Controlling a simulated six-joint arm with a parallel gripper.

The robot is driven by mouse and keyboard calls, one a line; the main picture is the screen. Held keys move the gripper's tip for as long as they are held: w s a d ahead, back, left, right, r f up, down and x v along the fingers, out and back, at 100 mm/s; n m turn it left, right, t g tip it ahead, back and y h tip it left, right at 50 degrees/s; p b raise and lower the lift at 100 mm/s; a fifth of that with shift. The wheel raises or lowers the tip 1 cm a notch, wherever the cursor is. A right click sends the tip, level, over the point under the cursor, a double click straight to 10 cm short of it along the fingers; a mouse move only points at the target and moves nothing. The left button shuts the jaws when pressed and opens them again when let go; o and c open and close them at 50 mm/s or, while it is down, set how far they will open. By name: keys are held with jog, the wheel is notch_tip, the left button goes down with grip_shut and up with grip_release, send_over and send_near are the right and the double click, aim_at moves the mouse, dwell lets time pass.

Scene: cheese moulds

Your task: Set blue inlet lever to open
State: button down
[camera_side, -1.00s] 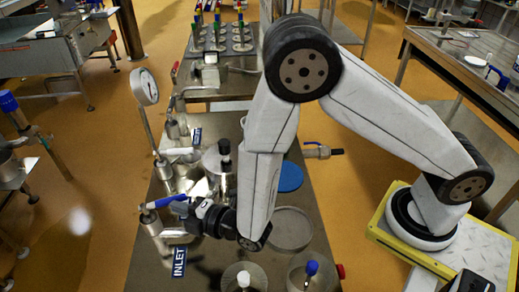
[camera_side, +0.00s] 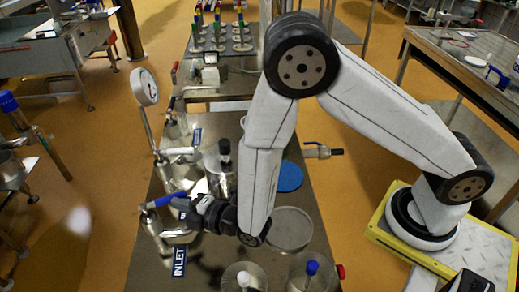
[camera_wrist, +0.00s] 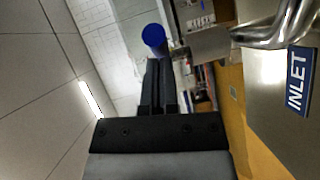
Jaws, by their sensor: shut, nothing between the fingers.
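The blue inlet lever (camera_side: 164,200) sits on the metal inlet fitting at the left edge of the table in the side view. It points right and slightly up in the picture, towards my gripper. My gripper (camera_side: 180,204) is shut and empty, with its fingertips at the lever's free end. In the wrist view the round blue lever end (camera_wrist: 154,36) shows just beyond the tips of my closed fingers (camera_wrist: 158,64). I cannot tell if they touch. The blue INLET label (camera_side: 179,262) lies on the table in front of the fitting; it also shows in the wrist view (camera_wrist: 298,82).
A pressure gauge (camera_side: 144,87) stands on a pipe behind the lever. A black-knobbed metal vessel (camera_side: 220,162), a blue disc (camera_side: 289,177) and a round dish (camera_side: 291,228) are to the right. A blue-knobbed mould (camera_side: 311,270) stands at the front.

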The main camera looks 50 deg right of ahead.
aim_at(183, 192)
jog(key=shift+w+d, duration=0.95)
jog(key=shift+w, duration=0.3)
jog(key=shift+w+d, duration=0.25)
jog(key=shift+w, duration=0.45)
jog(key=shift+s, duration=0.15)
jog(key=shift+v, duration=0.9)
jog(key=s+d+r, duration=0.2)
jog(key=s+d, duration=0.5)
jog(key=d, duration=0.1)
jog(key=shift+s, duration=0.35)
jog(key=shift+a+m, duration=0.1)
jog(key=shift+m, duration=0.2)
